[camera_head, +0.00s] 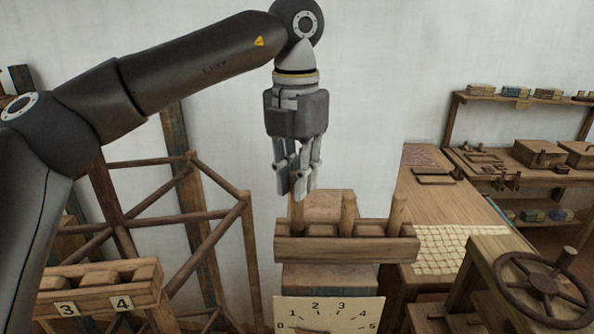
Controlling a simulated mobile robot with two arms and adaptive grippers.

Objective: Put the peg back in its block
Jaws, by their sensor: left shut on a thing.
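The block (345,250) is a long wooden piece at the middle of the head view, with a raised front board. Two wooden pegs stand upright in it, a middle peg (348,213) and a right peg (397,214). My left gripper (298,190) points straight down over the block's left end, shut on a third peg (297,213). That peg is upright, and its lower end goes out of sight behind the front board. I cannot tell how deep it sits. My right gripper is out of view.
A numbered dial plate (328,314) is below the block. A rack with labels 3 and 4 (97,292) is at lower left, near a wooden pole frame (222,184). A handwheel (545,288) and a long table (432,205) are at right.

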